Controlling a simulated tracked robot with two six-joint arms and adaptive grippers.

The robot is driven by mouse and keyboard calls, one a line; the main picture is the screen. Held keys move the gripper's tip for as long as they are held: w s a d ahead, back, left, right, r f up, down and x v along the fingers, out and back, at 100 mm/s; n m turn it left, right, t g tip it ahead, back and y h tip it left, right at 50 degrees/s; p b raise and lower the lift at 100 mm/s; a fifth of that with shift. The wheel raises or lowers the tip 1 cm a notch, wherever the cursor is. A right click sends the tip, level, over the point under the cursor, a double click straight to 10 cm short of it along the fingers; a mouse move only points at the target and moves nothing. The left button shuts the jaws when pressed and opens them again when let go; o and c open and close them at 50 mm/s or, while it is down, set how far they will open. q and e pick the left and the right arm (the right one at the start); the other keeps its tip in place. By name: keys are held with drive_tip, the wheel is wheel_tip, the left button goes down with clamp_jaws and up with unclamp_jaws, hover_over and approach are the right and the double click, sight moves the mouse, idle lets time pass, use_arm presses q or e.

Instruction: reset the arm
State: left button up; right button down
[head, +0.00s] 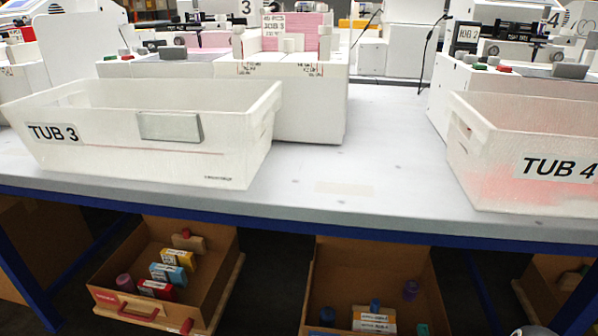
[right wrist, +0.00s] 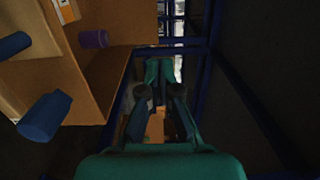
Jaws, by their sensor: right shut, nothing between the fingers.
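My right gripper (right wrist: 164,72) shows in the right wrist view with teal fingers pointing away from the camera. It is shut with nothing between the fingers. It is low, beside an open cardboard box (right wrist: 110,85) and close to dark blue frame bars. In the head view only a small part of what seems to be my right arm or gripper shows at the bottom right edge, so its fingers cannot be made out there. My left gripper is not in either view.
A grey table (head: 390,150) with a blue edge carries a tub marked TUB 3 (head: 110,150) and another marked TUB 4 (head: 500,165). White plotter machines (head: 300,110) stand behind. Below, cardboard boxes (head: 215,265) hold coloured items; blue legs (head: 25,265) stand near. The front table strip is clear.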

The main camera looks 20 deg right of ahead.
drive_tip(key=w+a+r+n+t+y, duration=0.1)
drive_tip(key=w+a+r+y, duration=0.15)
drive_tip(key=a, duration=0.25)
drive_tip(key=w+a+r+n+y, duration=0.1)
drive_tip(key=w+a+r+y, duration=0.1)
drive_tip(key=w+a+r, duration=0.3)
drive_tip(key=s+a+f+n+g+y, duration=0.1)
drive_tip(key=a+f+n+g+y, duration=0.15)
drive_tip(key=a, duration=0.55)
drive_tip(key=s+a+f+n+g+y, duration=0.1)
drive_tip(key=a+f+n+g+y, duration=0.2)
drive_tip(key=a, duration=0.6)
drive_tip(key=s+a+f+n+g, duration=0.2)
drive_tip(key=s+f+n+g, duration=0.15)
drive_tip(key=s, duration=0.35)
drive_tip(key=s+a+f+n+g, duration=0.2)
drive_tip(key=s+n+g, duration=0.2)
drive_tip(key=s, duration=0.4)
drive_tip(key=s+a+f+n+g, duration=0.2)
drive_tip(key=s+f+n+g, duration=0.15)
drive_tip(key=s, duration=0.35)
wheel_tip(320, 180, up, 38)
drive_tip(key=s+n+g+p, duration=0.1)
drive_tip(key=p, duration=3.6)
drive_tip(key=shift+a+f+n, duration=0.15)
drive_tip(key=shift+a+n, duration=0.05)
drive_tip(key=shift+n, duration=0.15)
